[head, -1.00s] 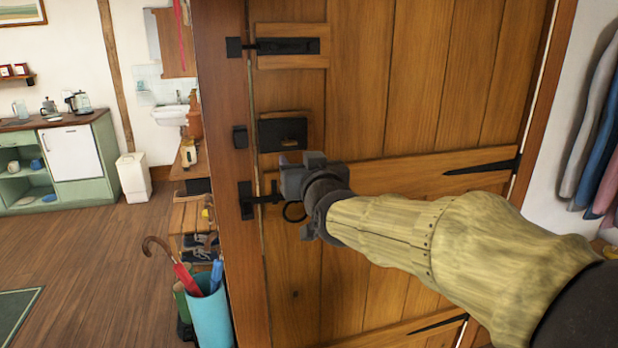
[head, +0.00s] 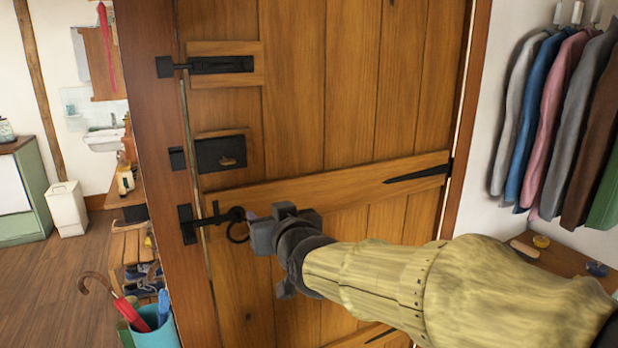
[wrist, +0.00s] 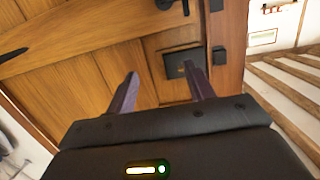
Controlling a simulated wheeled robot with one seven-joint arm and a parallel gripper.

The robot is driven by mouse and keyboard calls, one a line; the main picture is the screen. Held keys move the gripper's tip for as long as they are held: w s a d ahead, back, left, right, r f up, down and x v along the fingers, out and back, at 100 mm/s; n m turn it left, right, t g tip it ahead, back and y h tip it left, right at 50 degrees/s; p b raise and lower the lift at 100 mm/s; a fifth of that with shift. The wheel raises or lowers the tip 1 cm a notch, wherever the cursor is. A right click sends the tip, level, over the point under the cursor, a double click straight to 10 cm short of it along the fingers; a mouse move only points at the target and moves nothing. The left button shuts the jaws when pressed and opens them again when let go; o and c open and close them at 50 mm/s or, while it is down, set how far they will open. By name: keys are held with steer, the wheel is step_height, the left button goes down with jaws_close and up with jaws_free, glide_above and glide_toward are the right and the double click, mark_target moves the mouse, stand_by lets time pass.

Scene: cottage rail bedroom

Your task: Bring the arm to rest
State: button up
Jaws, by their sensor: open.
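My gripper (head: 254,218) is in front of a wooden plank door (head: 345,95) in the head view, close to the ring latch (head: 237,228) on the door's left side. The arm behind it wears a yellowish sleeve. In the wrist view, my two fingers (wrist: 163,88) stand apart with nothing between them, and door planks show beyond. The black lock box (head: 220,153) is above the gripper in the head view and also shows beyond the fingers in the wrist view (wrist: 180,62). I cannot tell whether the gripper touches the ring.
Coats (head: 560,120) hang right of the door above a wooden top (head: 560,258). A teal umbrella stand (head: 155,335) and a shoe rack (head: 130,245) are at the left. Open floor (head: 50,290) lies at far left.

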steer(key=s+d+f+m+g+h, duration=0.2)
steer(key=d+f+g+h, duration=0.3)
steer(key=d+f, duration=1)
steer(key=s+d+f+m+g+h, duration=0.35)
steer(key=s+d+f+g, duration=0.35)
steer(key=s+d+f, duration=0.65)
steer(key=w+p+v, duration=0.2)
steer(key=p+v, duration=1.6)
steer(key=p, duration=0.1)
steer(key=shift+a+r+y, duration=0.15)
steer(key=shift+r+y, duration=0.2)
steer(key=shift+r, duration=0.15)
steer(key=shift+w, duration=0.1)
steer(key=shift+c, duration=0.2)
